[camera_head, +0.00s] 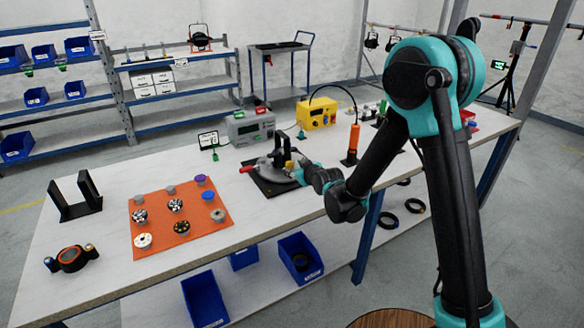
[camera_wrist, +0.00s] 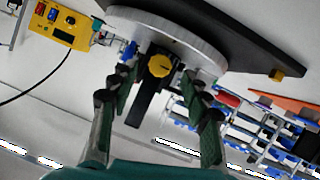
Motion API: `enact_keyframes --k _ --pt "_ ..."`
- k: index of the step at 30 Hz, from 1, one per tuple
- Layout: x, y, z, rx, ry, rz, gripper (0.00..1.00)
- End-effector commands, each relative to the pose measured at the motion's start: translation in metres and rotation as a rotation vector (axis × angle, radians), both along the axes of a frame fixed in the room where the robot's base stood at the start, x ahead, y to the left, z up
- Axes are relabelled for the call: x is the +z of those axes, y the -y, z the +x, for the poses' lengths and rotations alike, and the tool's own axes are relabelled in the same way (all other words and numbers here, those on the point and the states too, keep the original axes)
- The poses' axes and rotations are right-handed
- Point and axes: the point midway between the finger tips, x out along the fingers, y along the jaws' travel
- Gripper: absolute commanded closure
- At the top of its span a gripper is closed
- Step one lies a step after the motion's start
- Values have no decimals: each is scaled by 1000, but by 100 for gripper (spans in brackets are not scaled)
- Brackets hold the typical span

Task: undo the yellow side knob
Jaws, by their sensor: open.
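The yellow side knob (camera_wrist: 159,66) is a small ribbed knob on the side of a fixture with a round grey body (camera_wrist: 185,28) and a black bracket (camera_wrist: 142,97). In the head view the fixture (camera_head: 268,166) sits on a black base plate (camera_head: 266,186) on the bench, and the knob is small and partly hidden by my gripper. My gripper (camera_wrist: 158,80) is open, with one finger on each side of the knob in the wrist view. I cannot tell whether either finger touches it. My gripper (camera_head: 299,168) is at the fixture's right side in the head view.
An orange mat (camera_head: 150,245) with several knobs and caps lies left of the fixture. A grey meter (camera_head: 250,128), a yellow box (camera_head: 318,113) and an orange tool (camera_head: 353,143) stand behind it. A black stand (camera_head: 75,197) is at the far left.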

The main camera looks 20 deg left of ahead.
Motion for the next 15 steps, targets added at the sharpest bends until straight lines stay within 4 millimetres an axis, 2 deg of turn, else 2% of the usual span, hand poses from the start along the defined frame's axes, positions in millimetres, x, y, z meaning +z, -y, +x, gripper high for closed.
enact_keyframes --k 6,15 --pt "17 29 -31 0 0 0 52" --pt "30 52 -55 0 1 -1 52"
